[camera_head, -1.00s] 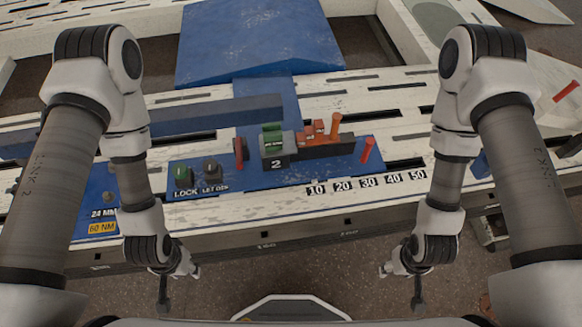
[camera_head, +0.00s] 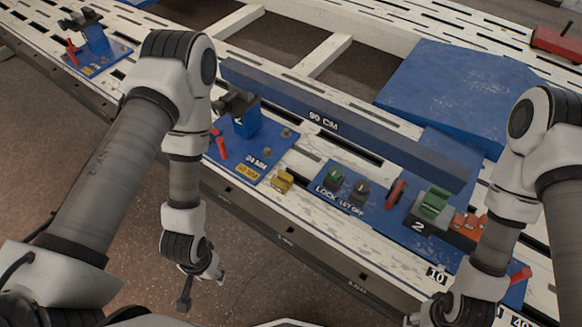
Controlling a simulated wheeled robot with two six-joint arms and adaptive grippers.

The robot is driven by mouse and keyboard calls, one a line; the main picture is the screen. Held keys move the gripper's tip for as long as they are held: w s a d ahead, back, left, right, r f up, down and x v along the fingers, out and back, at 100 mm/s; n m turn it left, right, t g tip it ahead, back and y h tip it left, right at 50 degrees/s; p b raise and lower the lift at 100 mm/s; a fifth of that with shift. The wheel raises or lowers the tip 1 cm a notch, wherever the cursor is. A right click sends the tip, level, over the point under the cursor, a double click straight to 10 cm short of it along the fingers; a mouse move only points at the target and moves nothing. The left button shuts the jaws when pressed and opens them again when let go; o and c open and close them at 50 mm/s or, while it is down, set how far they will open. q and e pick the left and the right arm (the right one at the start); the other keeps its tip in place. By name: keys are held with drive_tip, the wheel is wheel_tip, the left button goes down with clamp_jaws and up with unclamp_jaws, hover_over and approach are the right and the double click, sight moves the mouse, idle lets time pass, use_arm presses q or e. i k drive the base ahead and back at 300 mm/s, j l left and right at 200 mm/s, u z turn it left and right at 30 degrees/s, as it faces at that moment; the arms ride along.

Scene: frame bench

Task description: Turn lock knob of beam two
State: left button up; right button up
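The green lock knob (camera_head: 334,178) stands on the blue panel (camera_head: 385,213) above the word LOCK. A dark knob (camera_head: 360,190) marked LET OFF is just right of it. The block marked 2 (camera_head: 421,222), with green and orange parts, is further right on the same panel. My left gripper (camera_head: 203,288) hangs in front of the bench's front edge, to the left of the lock knob and apart from it. My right gripper (camera_head: 420,315) is low at the bottom right, partly hidden. I cannot tell whether either gripper is open or shut. Neither touches a knob.
A long dark bar marked 90 CM (camera_head: 330,125) lies behind the panel. A yellow block (camera_head: 283,181) and a blue plate with a red lever (camera_head: 221,146) are left of the knobs. A red lever (camera_head: 396,192) stands between LET OFF and block 2. A blue ramp (camera_head: 455,95) is behind.

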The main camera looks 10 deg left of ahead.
sight(336, 173)
drive_tip(key=i+j+u, duration=0.1)
drive_tip(key=u, duration=0.35)
drive_tip(key=i+u, duration=0.25)
drive_tip(key=u, duration=0.25)
